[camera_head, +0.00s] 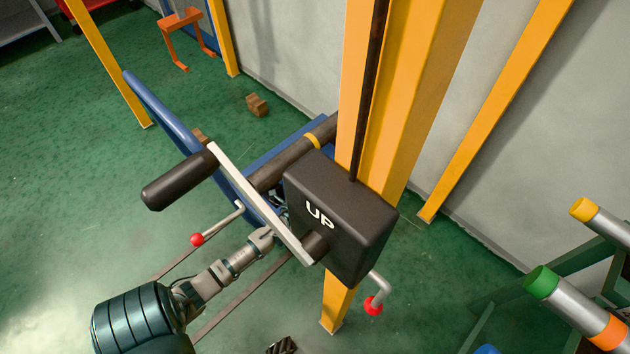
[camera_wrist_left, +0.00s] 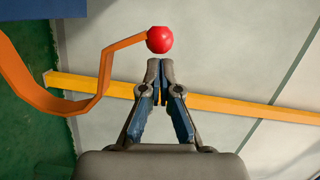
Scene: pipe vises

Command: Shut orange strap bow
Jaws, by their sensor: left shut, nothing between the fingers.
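The orange strap bow (camera_wrist_left: 85,95) shows in the left wrist view as a bent orange band on the left, with a red ball (camera_wrist_left: 159,40) at its end. My left gripper (camera_wrist_left: 157,70) is shut and empty, its tips just below the red ball with a small gap in the picture. In the head view my left arm (camera_head: 225,268) reaches up from the lower left to behind the white crank bar, which hides part of the gripper. I cannot make out the bow in the head view. My right gripper is not in view.
A black box marked UP (camera_head: 340,218) with a white crank bar (camera_head: 245,185) and black handle (camera_head: 178,178) stands in front of the arm's end. A yellow post (camera_head: 410,90) rises behind. Colour-banded pipes (camera_head: 575,305) lie at right. Green floor is open at left.

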